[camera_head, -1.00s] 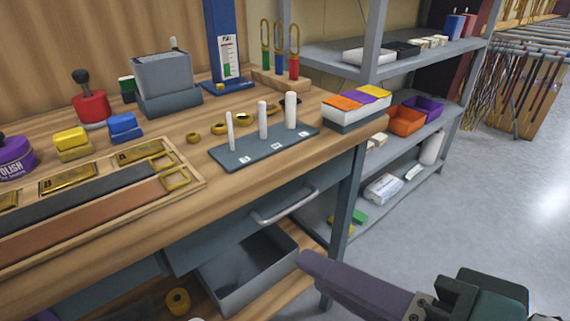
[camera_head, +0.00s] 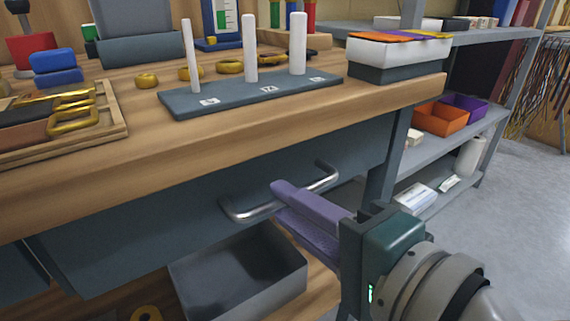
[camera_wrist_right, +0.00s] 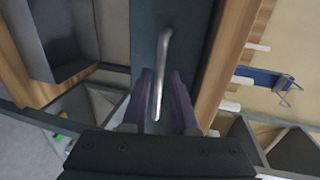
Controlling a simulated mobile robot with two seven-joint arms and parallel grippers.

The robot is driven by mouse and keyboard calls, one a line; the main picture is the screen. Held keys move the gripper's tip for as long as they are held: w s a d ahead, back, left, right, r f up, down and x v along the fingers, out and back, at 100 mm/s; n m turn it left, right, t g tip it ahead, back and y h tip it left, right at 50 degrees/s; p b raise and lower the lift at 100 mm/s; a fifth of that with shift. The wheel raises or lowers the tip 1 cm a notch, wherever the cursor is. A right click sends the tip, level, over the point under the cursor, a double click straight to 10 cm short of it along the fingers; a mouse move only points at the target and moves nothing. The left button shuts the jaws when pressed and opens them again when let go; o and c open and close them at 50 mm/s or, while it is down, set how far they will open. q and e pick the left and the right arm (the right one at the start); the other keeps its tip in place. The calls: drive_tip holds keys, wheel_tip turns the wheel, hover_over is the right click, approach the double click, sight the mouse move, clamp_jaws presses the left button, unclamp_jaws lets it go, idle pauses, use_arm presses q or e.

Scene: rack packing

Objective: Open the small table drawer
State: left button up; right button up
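The small table drawer (camera_head: 150,222) has a blue-grey front under the wooden table top (camera_head: 260,140) and looks shut. Its curved metal handle (camera_head: 240,210) sticks out from the front. My right gripper (camera_head: 280,202) has its two purple fingers at the handle, one above the bar and one below. In the right wrist view the handle (camera_wrist_right: 161,75) lies between the spread fingers of my right gripper (camera_wrist_right: 161,78), with gaps visible beside it. The fingers do not look closed on the bar. My left gripper is not in view.
A grey open bin (camera_head: 240,275) stands on the lower shelf below the drawer. A grey shelf unit (camera_head: 460,135) with bins stands to the right, beyond the table leg.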

drive_tip(key=shift+x, duration=1.3)
clamp_jaws()
idle(0.5)
